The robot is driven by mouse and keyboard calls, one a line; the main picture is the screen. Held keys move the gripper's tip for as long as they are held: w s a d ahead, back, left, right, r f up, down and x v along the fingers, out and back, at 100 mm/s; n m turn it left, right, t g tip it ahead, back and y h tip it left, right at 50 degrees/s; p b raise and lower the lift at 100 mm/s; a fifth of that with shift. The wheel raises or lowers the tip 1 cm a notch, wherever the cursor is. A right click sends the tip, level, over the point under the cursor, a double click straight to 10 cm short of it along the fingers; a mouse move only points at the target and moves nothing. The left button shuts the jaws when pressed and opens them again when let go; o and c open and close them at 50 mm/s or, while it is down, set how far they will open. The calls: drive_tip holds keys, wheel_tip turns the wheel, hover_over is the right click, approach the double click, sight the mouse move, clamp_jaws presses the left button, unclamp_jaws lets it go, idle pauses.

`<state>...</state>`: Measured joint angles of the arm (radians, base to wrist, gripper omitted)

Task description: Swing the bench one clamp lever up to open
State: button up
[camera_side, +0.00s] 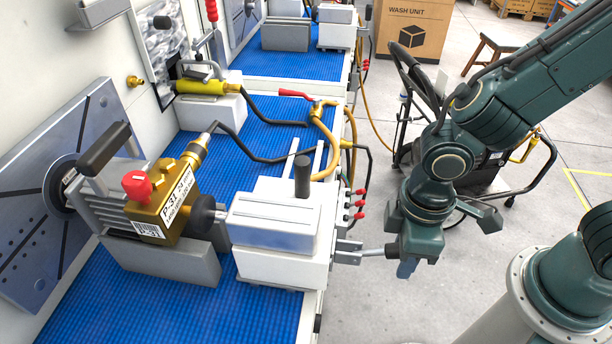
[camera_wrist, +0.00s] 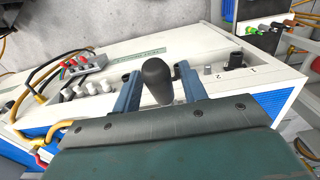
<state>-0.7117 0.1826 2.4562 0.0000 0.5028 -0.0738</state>
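The clamp on the near bench is a white block (camera_side: 278,235) at the bench's right edge. Its metal lever (camera_side: 373,252) sticks out nearly level to the right, into my gripper (camera_side: 398,256). The lever's black knob is hidden by my gripper in the side view. In the wrist view the black knob (camera_wrist: 157,80) stands between the two blue-grey fingers of my gripper (camera_wrist: 160,88). The fingers are spread on either side of the knob and look open; contact is hard to tell. A brass part (camera_side: 165,205) with a red cap sits left of the clamp.
A black upright handle (camera_side: 302,175) stands on the clamp block. A black cart (camera_side: 470,165) stands on the floor behind my arm.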

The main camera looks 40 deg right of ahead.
drive_tip(key=c, duration=0.6)
drive_tip(key=shift+c, duration=0.2)
